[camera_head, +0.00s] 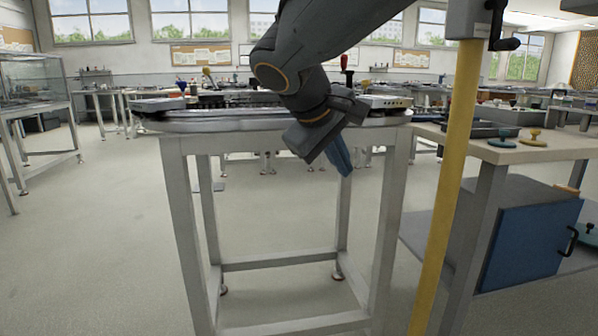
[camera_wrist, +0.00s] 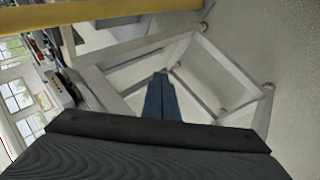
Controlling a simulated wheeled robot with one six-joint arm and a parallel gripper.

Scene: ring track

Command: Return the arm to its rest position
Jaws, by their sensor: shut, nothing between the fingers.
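My gripper (camera_head: 338,157) hangs at the end of my dark arm, in front of the white table frame, with its blue fingers pointing down and slightly right. The fingers also show in the wrist view (camera_wrist: 162,98), pressed together with nothing between them. They point toward the open space under the table. My arm comes in from the top of the head view and hides part of the tabletop.
A white-legged table (camera_head: 240,126) stands straight ahead, with a red-knobbed lever on it. A yellow post (camera_head: 450,170) rises close on the right. Behind it are a bench (camera_head: 545,150) and a blue cabinet (camera_head: 528,242). The floor at left (camera_head: 95,240) is clear.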

